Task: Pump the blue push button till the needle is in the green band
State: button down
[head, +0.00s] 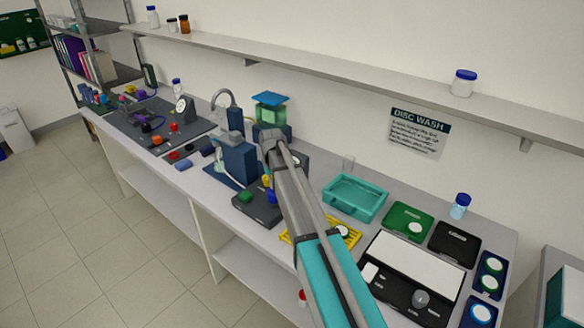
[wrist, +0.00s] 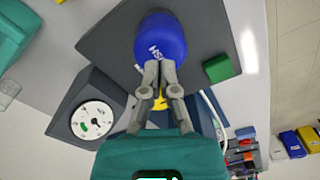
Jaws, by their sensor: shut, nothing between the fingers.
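The blue push button (wrist: 160,35) is a large rounded knob with a small white label, on a dark plate (wrist: 110,32) in the wrist view. My gripper (wrist: 160,68) is shut and empty, with its fingertips over the button's lower edge. I cannot tell whether they touch it. The gauge (wrist: 92,120) has a white round dial in a dark housing, left of my fingers. A green band shows on the left part of the dial; the needle is too small to read against it. In the head view my arm hides the fingertips and the dial.
A green block (wrist: 218,68) sits on the plate right of the button. A yellow part (wrist: 160,104) shows behind my fingers. A wall shelf (head: 350,82) runs above the bench.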

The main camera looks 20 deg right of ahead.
jog(key=shift+f+b, duration=1.8)
jog(key=shift+f, duration=0.1)
notch_tip(320, 180, up, 5)
jog(key=p, duration=0.5)
jog(key=shift+r, duration=0.15)
jog(key=shift+s, duration=0.1)
dwell(0.7)
jog(key=s+f+m+b, duration=0.1)
jog(key=s+f+b, duration=0.2)
jog(key=s, duration=2.6)
jog(key=shift+d+f, duration=0.1)
jog(key=shift+d, duration=0.1)
